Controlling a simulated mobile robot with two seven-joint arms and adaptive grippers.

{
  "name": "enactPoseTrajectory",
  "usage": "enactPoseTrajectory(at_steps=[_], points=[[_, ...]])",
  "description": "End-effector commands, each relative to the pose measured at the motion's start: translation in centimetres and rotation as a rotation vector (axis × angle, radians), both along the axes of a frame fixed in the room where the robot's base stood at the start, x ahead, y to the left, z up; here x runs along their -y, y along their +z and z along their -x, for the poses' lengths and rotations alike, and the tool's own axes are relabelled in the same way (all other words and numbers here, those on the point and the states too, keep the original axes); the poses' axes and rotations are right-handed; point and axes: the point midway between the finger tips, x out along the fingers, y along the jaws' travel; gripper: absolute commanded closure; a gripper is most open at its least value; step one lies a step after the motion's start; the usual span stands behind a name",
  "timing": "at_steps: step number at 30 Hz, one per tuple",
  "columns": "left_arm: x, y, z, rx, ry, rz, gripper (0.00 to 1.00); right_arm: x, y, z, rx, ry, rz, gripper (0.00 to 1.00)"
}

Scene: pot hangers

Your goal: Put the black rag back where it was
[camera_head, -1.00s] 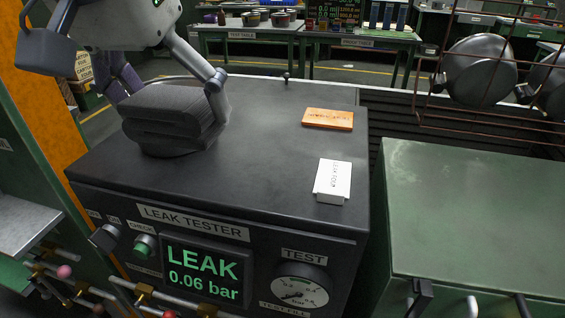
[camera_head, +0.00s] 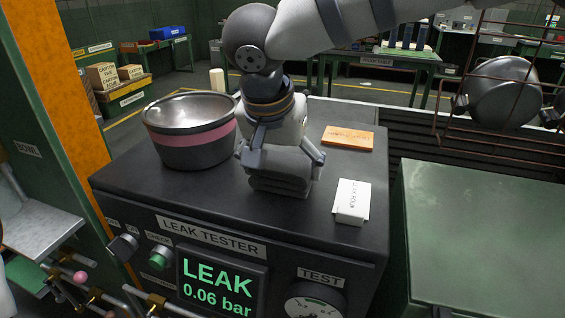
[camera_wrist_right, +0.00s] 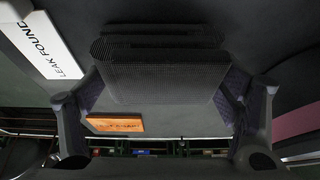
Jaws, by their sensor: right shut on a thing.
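The black rag (camera_head: 279,187) is a dark, folded, ribbed bundle. My right gripper (camera_head: 281,165) points down over the middle of the leak tester's top and is shut on it. In the right wrist view the rag (camera_wrist_right: 165,75) sits between the two fingers. In the head view the rag is low at the tester top (camera_head: 205,195); I cannot tell whether it touches. Part of it is hidden by the fingers.
A metal pot (camera_head: 190,130) with a pink band stands left of the gripper. A white "LEAK FOUND" block (camera_head: 352,202) and an orange block (camera_head: 347,138) lie to the right. A green cabinet (camera_head: 485,235) and wire rack with pots (camera_head: 503,92) stand further right.

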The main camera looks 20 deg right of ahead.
Motion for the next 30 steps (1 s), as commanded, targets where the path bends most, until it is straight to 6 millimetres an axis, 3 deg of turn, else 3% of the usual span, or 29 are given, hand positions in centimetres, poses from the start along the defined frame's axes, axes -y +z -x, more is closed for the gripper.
enactPoseTrajectory(at_steps=[5,6,8,20,23,30], points=[[0.0,0.0,0.0,0.0,0.0,0.0,0.6,0.0,-0.3,0.0,-0.001,0.0,0.0,0.53],[0.0,0.0,0.0,0.0,0.0,0.0,0.6,0.0,-0.3,0.0,-0.001,0.0,-0.001,0.13],[0.0,0.0,0.0,0.0,0.0,0.0,0.6,0.0,-0.3,0.0,-0.001,0.0,-0.001,0.0],[0.0,0.0,0.0,-0.001,0.0,0.0,0.6,0.0,0.1,0.0,0.001,-0.001,0.0,0.0],[0.0,-0.1,0.1,-0.005,0.0,0.0,0.6,-0.5,1.8,0.5,0.002,0.0,-0.001,0.0],[0.0,-0.1,0.1,-0.004,0.0,0.0,0.6,-1.9,7.9,2.6,0.002,0.001,-0.002,0.0]])
